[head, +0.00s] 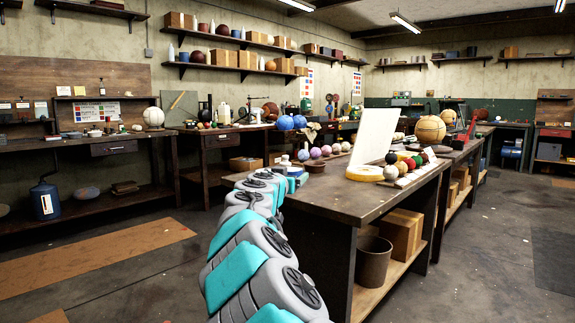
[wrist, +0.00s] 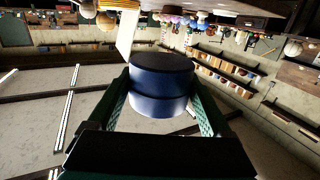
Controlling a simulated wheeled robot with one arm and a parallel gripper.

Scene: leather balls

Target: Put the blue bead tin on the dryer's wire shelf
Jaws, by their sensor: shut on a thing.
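The blue bead tin (wrist: 160,88) is a short round tin with a darker top. It fills the middle of the wrist view. My gripper (wrist: 162,76) is shut on it, with one dark green finger along each side. In the head view my grey and teal arm reaches forward to the near left corner of the workbench. Its own links hide the gripper there, and I cannot make out the tin. I cannot pick out the dryer or its wire shelf in either view.
Two blue balls (head: 286,122) show behind my arm. A dark bin (head: 373,262) stands beneath. Open floor lies left and right.

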